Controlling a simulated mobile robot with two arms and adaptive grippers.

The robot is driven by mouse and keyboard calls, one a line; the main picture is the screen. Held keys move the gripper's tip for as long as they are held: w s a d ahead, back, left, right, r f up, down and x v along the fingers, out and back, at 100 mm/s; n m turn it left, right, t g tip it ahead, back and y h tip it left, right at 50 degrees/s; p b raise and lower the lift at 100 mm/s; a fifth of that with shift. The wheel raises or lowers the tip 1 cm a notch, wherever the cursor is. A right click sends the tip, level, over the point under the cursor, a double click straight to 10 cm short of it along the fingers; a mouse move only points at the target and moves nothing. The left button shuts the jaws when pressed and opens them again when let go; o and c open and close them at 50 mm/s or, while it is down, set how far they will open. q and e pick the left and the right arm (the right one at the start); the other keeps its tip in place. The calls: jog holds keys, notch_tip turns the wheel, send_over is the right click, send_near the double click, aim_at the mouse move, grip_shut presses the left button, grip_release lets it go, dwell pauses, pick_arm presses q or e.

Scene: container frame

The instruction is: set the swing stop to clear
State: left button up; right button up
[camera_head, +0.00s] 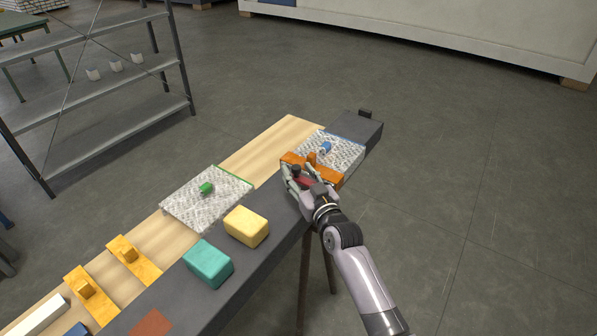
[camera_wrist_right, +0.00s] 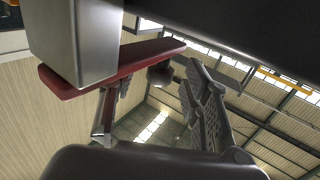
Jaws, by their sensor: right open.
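A red bar (camera_head: 305,181), which looks like the swing stop, shows in part at the far right end of the bench, beside an orange block (camera_head: 332,172). My right gripper (camera_head: 299,178) is at this bar, with its fingers open and a dark knob (camera_head: 296,169) close to them. In the right wrist view the red bar (camera_wrist_right: 115,70) runs across above the open fingers of the gripper (camera_wrist_right: 157,85), with a dark round knob (camera_wrist_right: 160,73) near its far end. I cannot tell whether the fingers touch the bar. My left gripper is out of view.
A white textured plate with a blue handle (camera_head: 325,148) lies behind the orange block. Another has a green handle (camera_head: 206,188). Yellow (camera_head: 247,227) and teal (camera_head: 208,264) blocks stand along the front. Orange handled pieces (camera_head: 134,259) are at left. A grey block (camera_wrist_right: 75,40) covers the wrist view's upper left.

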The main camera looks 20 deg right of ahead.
jog(key=shift+w, duration=0.3)
jog(key=shift+c, duration=0.4)
grip_shut()
dwell(0.4)
